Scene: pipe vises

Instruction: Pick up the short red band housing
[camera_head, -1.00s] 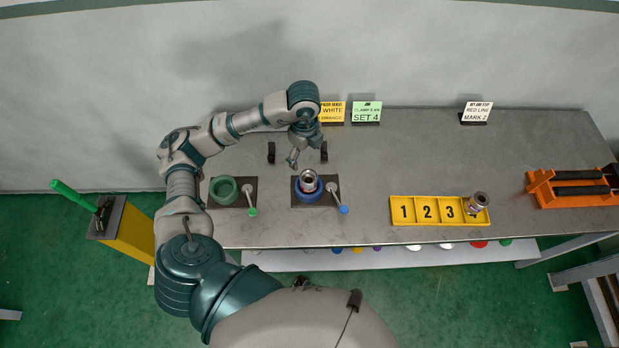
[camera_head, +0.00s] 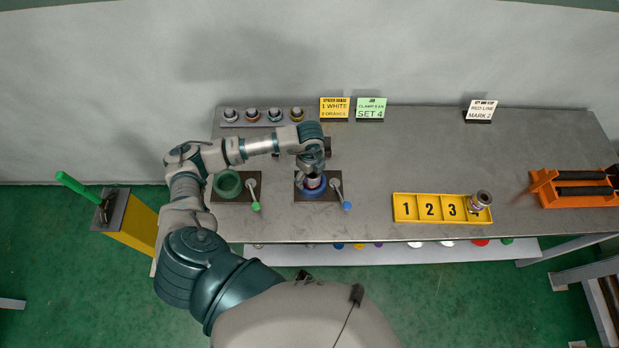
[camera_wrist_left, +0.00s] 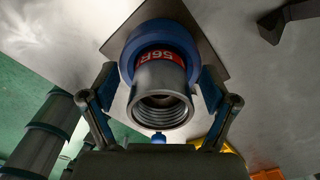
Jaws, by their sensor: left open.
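The short red band housing (camera_head: 313,183) stands in the blue round vise (camera_head: 312,193) on the bench. In the left wrist view the housing (camera_wrist_left: 160,92) is a grey threaded cylinder with a red band marked with white characters, its open end facing the camera. The blue vise ring (camera_wrist_left: 160,34) is around its far end. My left gripper (camera_head: 313,175) is over the housing. In the left wrist view its open fingers (camera_wrist_left: 160,100) are on either side of the housing, with a gap visible on each side. My right gripper is not in view.
A green vise (camera_head: 228,184) stands left of the blue one. Several small fittings (camera_head: 263,115) line a rack at the back left. A yellow numbered tray (camera_head: 431,207) holds another housing (camera_head: 481,200) at its right end. An orange rack (camera_head: 573,188) is at far right.

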